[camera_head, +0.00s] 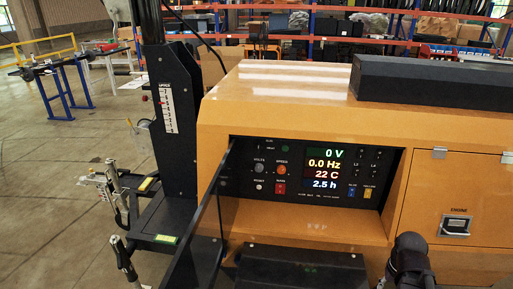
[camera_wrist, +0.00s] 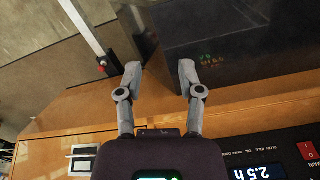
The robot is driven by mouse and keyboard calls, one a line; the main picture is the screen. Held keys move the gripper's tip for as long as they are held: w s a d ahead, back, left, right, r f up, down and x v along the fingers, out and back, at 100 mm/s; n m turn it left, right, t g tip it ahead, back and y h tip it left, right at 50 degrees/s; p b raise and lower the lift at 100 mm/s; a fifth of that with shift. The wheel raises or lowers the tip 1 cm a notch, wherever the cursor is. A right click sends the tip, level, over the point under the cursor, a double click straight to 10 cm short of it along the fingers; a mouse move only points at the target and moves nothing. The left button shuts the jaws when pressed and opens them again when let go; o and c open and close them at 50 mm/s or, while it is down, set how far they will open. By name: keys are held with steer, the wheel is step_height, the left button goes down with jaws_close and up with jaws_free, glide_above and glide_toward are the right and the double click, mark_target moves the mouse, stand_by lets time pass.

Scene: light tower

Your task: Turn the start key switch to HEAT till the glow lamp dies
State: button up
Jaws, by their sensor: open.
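The black control panel (camera_head: 317,198) sits recessed in the orange machine in the head view. Its display (camera_head: 324,168) reads 0 V, 0.0 Hz, 22 C and 2.5 h. A grey knob (camera_head: 259,168), an orange knob (camera_head: 281,168) and a red switch (camera_head: 280,188) are left of the display. I cannot single out the start key switch or glow lamp; the markings are too small. My gripper (camera_wrist: 159,70) is open and empty in the wrist view, over the orange body and a dark surface. Part of the display (camera_wrist: 258,171) and a red switch (camera_wrist: 308,151) show at lower right there.
A dark door-like panel (camera_head: 205,235) stands at the recess's left edge. A black mast (camera_head: 178,115) with a scale rises left of the machine. A black box (camera_head: 300,268) sits below the recess. An orange side door with an ENGINE latch (camera_head: 455,225) is at right.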

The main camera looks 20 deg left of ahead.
steer(key=shift+w+a, duration=0.1)
steer(key=w+a+r+n+t+h, duration=0.2)
steer(key=w+a+n+t, duration=0.15)
steer(key=w+n, duration=0.2)
steer(key=w+a+r+n+t+h, duration=0.1)
steer(key=w+a+n+t+h, duration=0.1)
steer(key=w+a+n, duration=0.3)
steer(key=n+t+y, duration=0.8)
steer(key=n+t, duration=0.4)
steer(key=n, duration=1.6)
glide_toward(259, 147)
steer(key=a+v, duration=0.1)
steer(key=v, duration=0.3)
steer(key=shift+d, duration=0.5)
steer(key=shift+w, duration=0.2)
steer(key=x, duration=1.3)
steer(key=shift+w+a, duration=0.2)
steer(key=shift+w, duration=0.1)
